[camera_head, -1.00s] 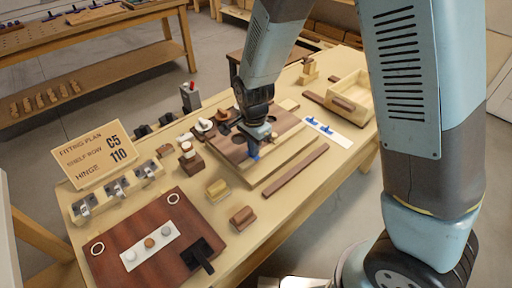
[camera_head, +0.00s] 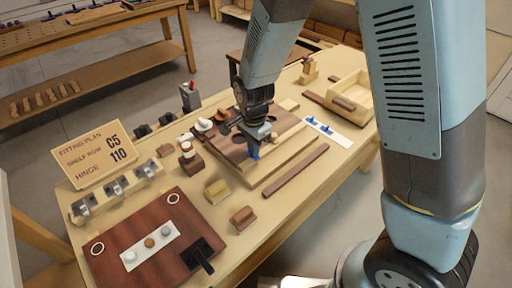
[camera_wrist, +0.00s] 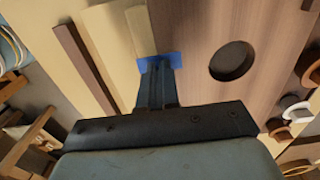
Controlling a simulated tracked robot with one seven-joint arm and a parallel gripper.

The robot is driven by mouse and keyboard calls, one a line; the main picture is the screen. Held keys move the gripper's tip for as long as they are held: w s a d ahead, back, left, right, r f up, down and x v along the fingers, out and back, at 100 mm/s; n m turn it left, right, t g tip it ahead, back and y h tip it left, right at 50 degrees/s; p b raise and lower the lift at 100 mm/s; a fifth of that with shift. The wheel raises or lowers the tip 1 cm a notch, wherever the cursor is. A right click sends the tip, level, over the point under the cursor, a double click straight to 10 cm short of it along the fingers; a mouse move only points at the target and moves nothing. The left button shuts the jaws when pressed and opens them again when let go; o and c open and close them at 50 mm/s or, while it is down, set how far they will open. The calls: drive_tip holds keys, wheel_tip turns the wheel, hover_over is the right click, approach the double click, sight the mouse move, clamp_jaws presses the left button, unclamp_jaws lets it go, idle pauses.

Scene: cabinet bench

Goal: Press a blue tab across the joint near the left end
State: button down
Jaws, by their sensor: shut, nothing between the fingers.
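My gripper (camera_head: 254,149) is shut, and its fingertips are at a blue tab (camera_wrist: 160,62). In the wrist view the tab lies across the joint between a brown panel (camera_wrist: 200,30) with a round hole and a pale wood strip (camera_wrist: 139,28). The fingertips cover part of the tab, and I cannot tell how hard they touch it. In the head view only a little of the tab shows below my gripper. A white card (camera_head: 343,139) with more blue tabs (camera_head: 325,129) lies to the right of the panel.
A dark wood strip (camera_head: 296,172) lies in front of the panel. An open pale drawer box (camera_head: 364,92) stands at the right. Small wood blocks (camera_head: 217,190), a dark red board (camera_head: 123,217) and a fitting plan sign (camera_head: 95,155) are at the left.

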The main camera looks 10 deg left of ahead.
drive_tip(key=c, duration=1.3)
unclamp_jaws()
drive_tip(key=o, duration=0.4)
drive_tip(key=shift+c, duration=0.2)
drive_tip(key=shift+r, duration=0.1)
drive_tip(key=shift+r, duration=3.7)
drive_tip(key=shift+w, duration=0.1)
